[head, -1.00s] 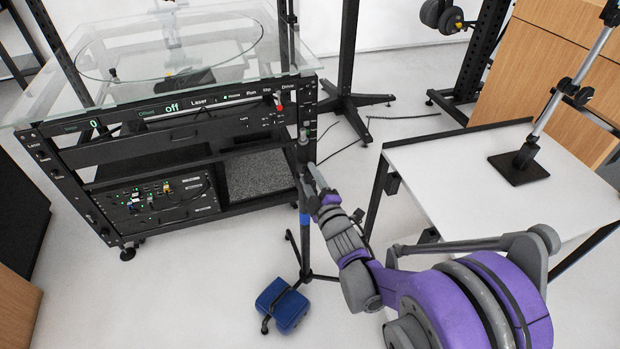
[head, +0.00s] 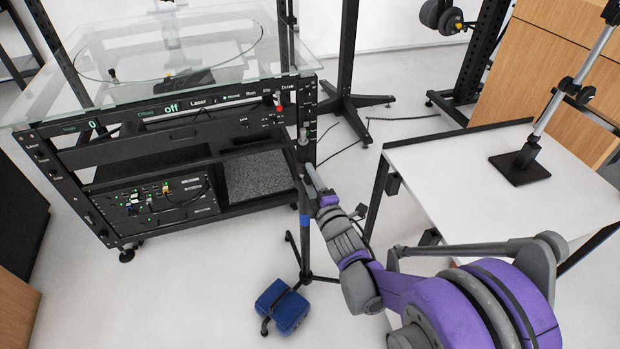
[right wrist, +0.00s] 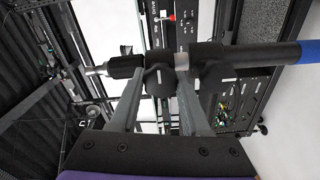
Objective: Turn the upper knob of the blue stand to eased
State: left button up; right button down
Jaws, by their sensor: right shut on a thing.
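The blue stand is a thin dark pole with a blue band (head: 304,219) and a blue weight bag (head: 283,306) at its foot. The pole stands upright in front of the turntable rack. In the right wrist view the pole runs sideways, with its blue band (right wrist: 309,52) at the right. My right gripper (head: 309,174) is at the pole's upper part. In the wrist view its fingers (right wrist: 158,82) are shut on a round black knob (right wrist: 158,76) with a pale mark. The knob's setting cannot be read. My left gripper is not in view.
The rack with a glass top (head: 190,62) and lit control panel (head: 175,108) stands close behind the pole. A white table (head: 450,180) with a clamp stand is at the right. Pale floor is open at the lower left.

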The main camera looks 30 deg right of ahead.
jog(key=shift+c, duration=1.9)
grip_release()
jog(key=shift+s, duration=0.1)
jog(key=s+a+p, duration=0.1)
jog(key=s+a, duration=0.1)
jog(key=s, duration=0.8)
jog(key=shift+s+p, duration=0.25)
jog(key=shift+p, duration=0.05)
